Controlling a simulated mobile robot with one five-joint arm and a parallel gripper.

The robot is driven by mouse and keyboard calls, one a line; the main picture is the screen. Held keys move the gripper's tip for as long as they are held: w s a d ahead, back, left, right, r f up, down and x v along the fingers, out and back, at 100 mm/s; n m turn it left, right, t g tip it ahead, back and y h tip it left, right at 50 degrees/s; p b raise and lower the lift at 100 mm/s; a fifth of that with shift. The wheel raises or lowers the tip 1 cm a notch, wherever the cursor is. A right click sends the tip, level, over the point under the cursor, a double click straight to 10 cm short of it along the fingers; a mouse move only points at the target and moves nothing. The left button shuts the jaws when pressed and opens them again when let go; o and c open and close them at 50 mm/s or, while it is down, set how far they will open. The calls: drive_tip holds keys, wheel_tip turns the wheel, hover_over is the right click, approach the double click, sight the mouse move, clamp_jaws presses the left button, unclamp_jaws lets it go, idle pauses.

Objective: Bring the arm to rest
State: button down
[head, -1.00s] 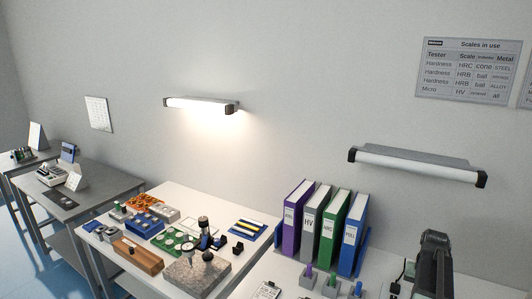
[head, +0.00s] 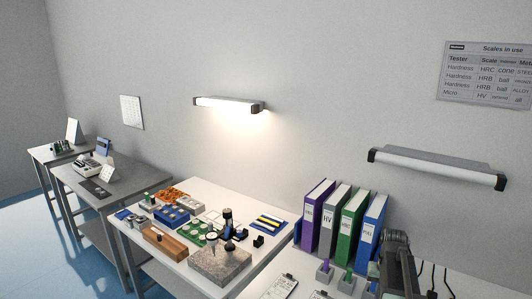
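A dark, jointed part that looks like my arm (head: 396,262) rises from the bottom edge at the lower right of the head view. It stands in front of the blue binder's right side and part of the white bench. My gripper's fingers cannot be made out in this view, so I see nothing held.
Purple, grey, green and blue binders (head: 338,218) stand on the white bench near my arm. Small stands with coloured tips (head: 325,271) and a clipboard (head: 280,287) lie in front. A granite block (head: 220,262) and a wooden block (head: 165,242) are further left. Blue floor (head: 40,240) is open at left.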

drive_tip(key=s+a+n, duration=0.2)
drive_tip(key=a, duration=1.1)
drive_tip(key=s+a+n, duration=0.2)
drive_tip(key=s+a, duration=0.1)
drive_tip(key=a, duration=1.1)
drive_tip(key=shift+s+a+n, duration=0.15)
drive_tip(key=shift+a+n, duration=0.15)
